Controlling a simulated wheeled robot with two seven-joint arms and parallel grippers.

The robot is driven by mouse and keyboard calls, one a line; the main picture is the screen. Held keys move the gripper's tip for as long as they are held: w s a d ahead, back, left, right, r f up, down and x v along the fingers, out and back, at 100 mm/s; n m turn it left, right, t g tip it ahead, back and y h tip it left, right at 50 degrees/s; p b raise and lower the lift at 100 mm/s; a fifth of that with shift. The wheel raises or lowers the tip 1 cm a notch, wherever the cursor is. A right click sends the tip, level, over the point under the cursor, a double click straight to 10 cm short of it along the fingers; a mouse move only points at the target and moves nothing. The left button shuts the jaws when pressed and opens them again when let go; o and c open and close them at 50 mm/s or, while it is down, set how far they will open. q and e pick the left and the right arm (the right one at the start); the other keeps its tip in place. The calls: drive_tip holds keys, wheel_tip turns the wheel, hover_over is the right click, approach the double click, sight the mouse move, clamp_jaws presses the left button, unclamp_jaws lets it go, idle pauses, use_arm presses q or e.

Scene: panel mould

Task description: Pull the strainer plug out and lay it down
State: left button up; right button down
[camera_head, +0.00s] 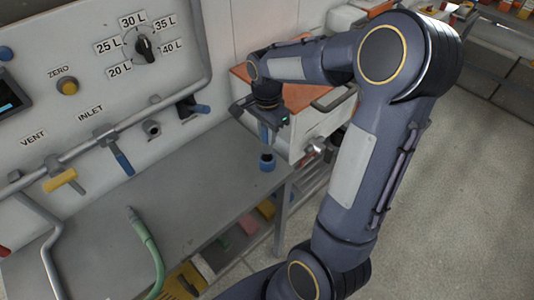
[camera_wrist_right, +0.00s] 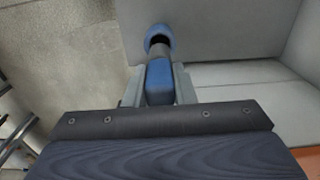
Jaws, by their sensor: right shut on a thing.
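My right gripper (camera_head: 266,122) points down over the far right end of the grey worktop. In the right wrist view my right gripper (camera_wrist_right: 160,88) is shut on a blue block-shaped grip, which I take for the strainer plug (camera_wrist_right: 160,76). A dark section and a rounded blue end piece (camera_wrist_right: 158,38) lie in line beyond the fingertips. In the head view that blue piece with a dark top (camera_head: 267,161) is directly below the gripper. I cannot tell whether it touches the worktop or is joined to the plug. My left gripper is out of view.
The grey worktop (camera_head: 200,190) is mostly clear. A green hose (camera_head: 147,243) lies at its front. An orange-topped cabinet (camera_head: 325,128) stands behind the gripper.

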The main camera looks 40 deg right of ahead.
drive_tip(key=shift+r+p, duration=1.65)
drive_tip(key=shift+r, duration=0.4)
drive_tip(key=shift+f, duration=0.1)
